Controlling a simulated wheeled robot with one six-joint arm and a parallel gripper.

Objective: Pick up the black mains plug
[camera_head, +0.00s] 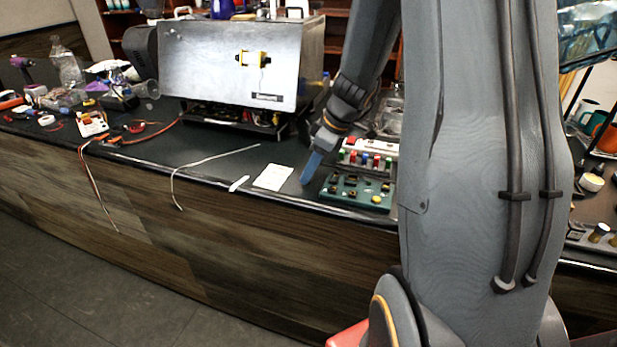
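I cannot make out the black mains plug for certain in the head view. It may be hidden behind my arm or lost in the clutter at the far left of the counter. My gripper (312,166) points down over the counter (215,148), between a white card and a green circuit board. Its blue fingertips overlap from this angle, so I cannot tell whether they are open or shut. I see nothing held in them.
The white card (273,177) and green circuit board (357,191) lie near the front edge. A white cable (215,158) hangs over that edge. Loose parts and a clear bottle (66,66) crowd the left. My arm blocks the right.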

